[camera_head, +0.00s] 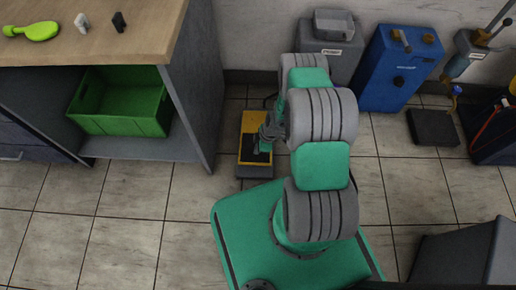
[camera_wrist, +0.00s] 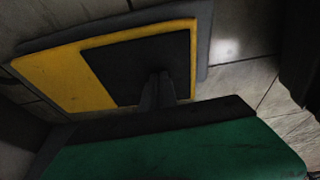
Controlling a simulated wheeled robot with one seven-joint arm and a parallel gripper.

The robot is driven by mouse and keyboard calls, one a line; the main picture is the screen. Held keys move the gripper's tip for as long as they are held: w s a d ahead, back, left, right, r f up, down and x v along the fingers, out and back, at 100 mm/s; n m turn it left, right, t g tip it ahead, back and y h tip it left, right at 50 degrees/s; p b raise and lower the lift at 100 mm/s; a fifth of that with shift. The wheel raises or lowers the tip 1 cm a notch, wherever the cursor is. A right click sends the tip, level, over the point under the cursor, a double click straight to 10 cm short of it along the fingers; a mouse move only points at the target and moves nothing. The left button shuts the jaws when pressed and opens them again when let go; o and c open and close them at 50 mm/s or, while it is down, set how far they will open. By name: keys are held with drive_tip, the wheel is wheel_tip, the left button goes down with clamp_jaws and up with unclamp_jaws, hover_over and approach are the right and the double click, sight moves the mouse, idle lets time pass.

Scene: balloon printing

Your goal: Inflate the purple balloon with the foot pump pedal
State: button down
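The foot pump pedal (camera_head: 254,125) is a yellow plate with a dark pad, on a grey base on the floor between the workbench and my base. It also shows in the wrist view, with its yellow plate (camera_wrist: 62,80) and black pad (camera_wrist: 130,65). My gripper (camera_wrist: 157,88) has its fingers together over the near part of the black pad, with nothing seen between them. Whether the tips touch the pad, I cannot tell. In the head view my gripper (camera_head: 266,140) is partly hidden by my arm.
A wooden-topped bench (camera_head: 100,40) with a green crate (camera_head: 122,105) stands left. A grey unit (camera_head: 335,60), a blue machine (camera_head: 398,72) and a dark floor plate (camera_head: 433,128) are along the wall. A dark grey box (camera_head: 455,255) is at lower right.

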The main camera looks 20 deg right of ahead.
drive_tip(key=r+p, duration=0.4)
drive_tip(key=r, duration=0.1)
drive_tip(key=shift+s+r, duration=0.15)
drive_tip(key=shift+s, duration=0.1)
drive_tip(key=s+p+v, duration=0.1)
drive_tip(key=p+v, duration=0.2)
drive_tip(key=v, duration=0.5)
drive_tip(key=shift+r+p, duration=0.2)
drive_tip(key=shift+p, duration=0.1)
drive_tip(key=shift+s, duration=0.1)
